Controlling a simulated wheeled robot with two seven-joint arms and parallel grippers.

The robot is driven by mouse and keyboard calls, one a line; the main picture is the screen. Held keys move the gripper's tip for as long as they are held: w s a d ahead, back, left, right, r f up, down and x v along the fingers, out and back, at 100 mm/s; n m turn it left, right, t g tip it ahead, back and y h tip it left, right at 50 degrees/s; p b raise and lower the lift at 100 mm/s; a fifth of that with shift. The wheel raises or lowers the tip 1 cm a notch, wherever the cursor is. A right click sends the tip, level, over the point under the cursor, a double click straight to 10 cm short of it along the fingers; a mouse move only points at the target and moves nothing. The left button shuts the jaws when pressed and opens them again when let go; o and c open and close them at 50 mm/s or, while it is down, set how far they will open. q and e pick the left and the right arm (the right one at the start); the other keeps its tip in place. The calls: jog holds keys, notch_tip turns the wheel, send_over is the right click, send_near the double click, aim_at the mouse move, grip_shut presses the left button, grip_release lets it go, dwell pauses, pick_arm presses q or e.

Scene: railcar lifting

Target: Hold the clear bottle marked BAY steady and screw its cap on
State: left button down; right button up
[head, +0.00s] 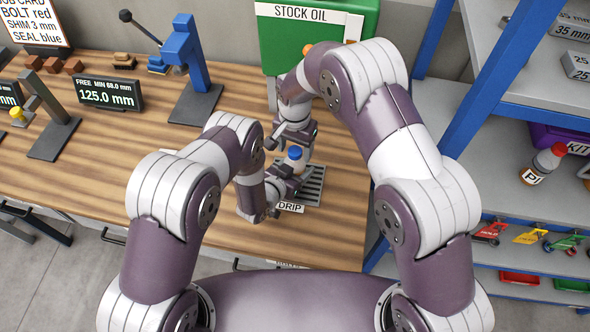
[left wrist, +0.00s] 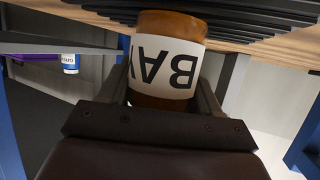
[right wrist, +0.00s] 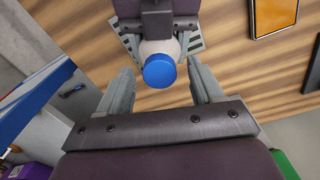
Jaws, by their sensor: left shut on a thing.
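The bottle marked BAY (left wrist: 166,62) holds amber-brown contents; its label reads upside down in the left wrist view. My left gripper (left wrist: 165,95) is shut on it, one finger on each side. In the head view the bottle stands at the drip tray (head: 316,190), mostly hidden by my arms. A blue cap (head: 295,153) sits on its top, and it also shows in the right wrist view (right wrist: 159,72). How tightly it is screwed cannot be told. My right gripper (right wrist: 162,88) is open, its fingers apart on either side of the cap, not touching it.
A green STOCK OIL tank (head: 310,38) stands behind the bottle. A blue press (head: 186,55) and a 125.0 mm display (head: 107,93) are on the bench to the left. A shelf at right holds a red-capped bottle (head: 543,165).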

notch_tip(320, 180, up, 12)
dwell(0.5)
pick_arm(q)
jog(key=shift+c, duration=0.7)
grip_release()
jog(key=b+v, duration=0.3)
jog(key=v, duration=0.9)
jog(key=shift+s+a, duration=0.2)
jog(key=shift+s, duration=0.1)
pick_arm(e)
notch_tip(320, 180, down, 3)
jog(key=shift+r, duration=0.1)
pick_arm(q)
jog(key=shift+w, duration=0.1)
